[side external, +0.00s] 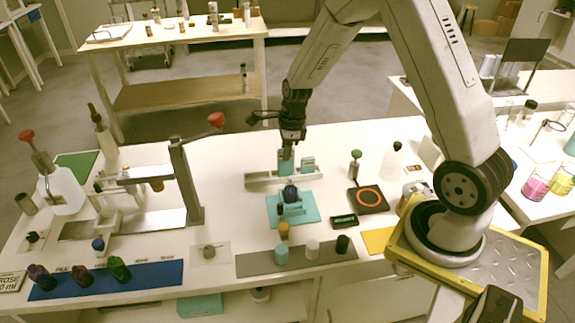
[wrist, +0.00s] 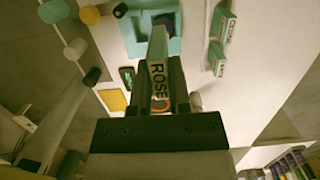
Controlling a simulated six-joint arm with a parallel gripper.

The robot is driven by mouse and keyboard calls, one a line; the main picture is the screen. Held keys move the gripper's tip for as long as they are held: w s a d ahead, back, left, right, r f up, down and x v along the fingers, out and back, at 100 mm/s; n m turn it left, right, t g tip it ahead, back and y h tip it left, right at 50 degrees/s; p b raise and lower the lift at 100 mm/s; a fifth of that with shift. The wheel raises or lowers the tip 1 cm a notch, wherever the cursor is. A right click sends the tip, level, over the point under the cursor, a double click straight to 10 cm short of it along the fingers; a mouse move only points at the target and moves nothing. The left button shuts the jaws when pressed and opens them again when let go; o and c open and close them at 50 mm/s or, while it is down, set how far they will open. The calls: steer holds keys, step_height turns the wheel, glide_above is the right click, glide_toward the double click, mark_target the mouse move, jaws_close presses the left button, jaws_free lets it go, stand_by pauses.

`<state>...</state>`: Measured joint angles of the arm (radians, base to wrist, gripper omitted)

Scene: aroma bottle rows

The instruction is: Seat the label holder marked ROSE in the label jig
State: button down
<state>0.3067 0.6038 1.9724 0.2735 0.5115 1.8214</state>
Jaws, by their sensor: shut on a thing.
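My gripper (side external: 287,151) is shut on a teal label holder (side external: 285,165), held upright at the grey-white rack (side external: 258,181). In the wrist view the holder (wrist: 157,62) stands between the fingers and reads ROSE. Whether its foot touches the rack cannot be told. What looks like the label jig, a teal fixture (side external: 293,210) on a teal mat (side external: 274,216), is in front of the rack with a dark bottle (side external: 291,192) at it. In the wrist view the teal mat (wrist: 131,42) is beyond the held holder, which hides part of the fixture.
Another teal label holder (side external: 308,164) stands in the rack to the right; lettered holders (wrist: 221,24) show in the wrist view. A black scale with an orange ring (side external: 368,198) is right of the mat. A grey strip (side external: 258,262) with several capped items lies in front.

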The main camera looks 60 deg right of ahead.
steer(key=shift+s, duration=0.1)
stand_by(0.6)
steer(key=s+a+f, duration=0.2)
steer(key=s+f, duration=0.2)
steer(key=f, duration=0.1)
glide_above(292, 206)
steer(key=s, duration=0.1)
steer(key=shift+a+f, duration=0.2)
steer(key=shift+f, duration=0.8)
steer(key=shift+a+f, duration=0.2)
steer(key=shift+f, duration=0.75)
steer(key=shift+f, duration=1.8)
steer(key=shift+f, duration=0.1)
steer(key=c, duration=0.9)
jaws_free()
steer(key=shift+o, duration=0.2)
